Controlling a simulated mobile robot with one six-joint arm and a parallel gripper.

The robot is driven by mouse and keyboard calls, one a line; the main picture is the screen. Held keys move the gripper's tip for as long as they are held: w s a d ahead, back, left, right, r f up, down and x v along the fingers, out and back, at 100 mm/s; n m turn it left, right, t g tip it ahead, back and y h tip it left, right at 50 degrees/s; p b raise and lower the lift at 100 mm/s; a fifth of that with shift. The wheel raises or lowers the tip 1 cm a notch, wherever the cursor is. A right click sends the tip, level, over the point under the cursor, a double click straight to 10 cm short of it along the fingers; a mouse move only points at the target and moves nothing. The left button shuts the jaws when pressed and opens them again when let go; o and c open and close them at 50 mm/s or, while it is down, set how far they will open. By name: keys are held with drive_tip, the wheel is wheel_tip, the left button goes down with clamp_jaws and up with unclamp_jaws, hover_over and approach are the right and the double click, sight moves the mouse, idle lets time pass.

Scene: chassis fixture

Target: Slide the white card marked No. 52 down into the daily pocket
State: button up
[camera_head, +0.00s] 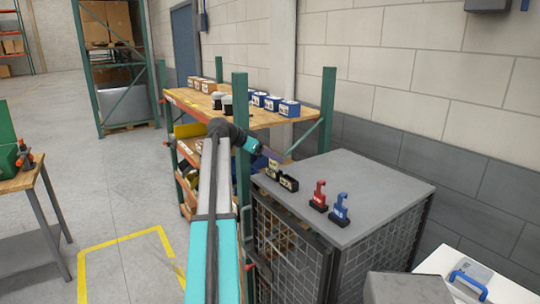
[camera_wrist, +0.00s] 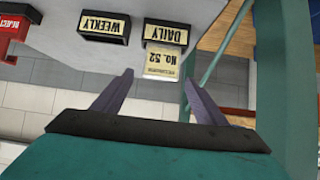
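The white card marked No. 52 (camera_wrist: 162,66) stands in the mouth of the black pocket labelled DAILY (camera_wrist: 166,33), with its marked part showing out of it. The wrist view is upside down, and how deep the card sits is hidden. The pocket labelled WEEKLY (camera_wrist: 104,27) is beside it and looks empty. My gripper (camera_wrist: 157,77) is open, its two purple fingers apart on either side of the card's end and not visibly touching it. In the head view my gripper (camera_head: 274,155) is just above the pockets at the back left of the grey cabinet top.
A red holder (camera_head: 318,196) and a blue holder (camera_head: 340,211) stand on the cabinet top (camera_head: 375,185). A green rack post (camera_head: 241,140) rises close to my arm. Shelving with small boxes (camera_head: 272,103) is behind. The right part of the cabinet top is clear.

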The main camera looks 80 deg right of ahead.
drive_tip(key=b+v, duration=0.3)
drive_tip(key=v, duration=1)
drive_tip(key=shift+w+a+r+b, duration=0.2)
drive_tip(key=shift+w+r+b, duration=0.05)
drive_tip(key=shift+b, duration=0.15)
idle(0.3)
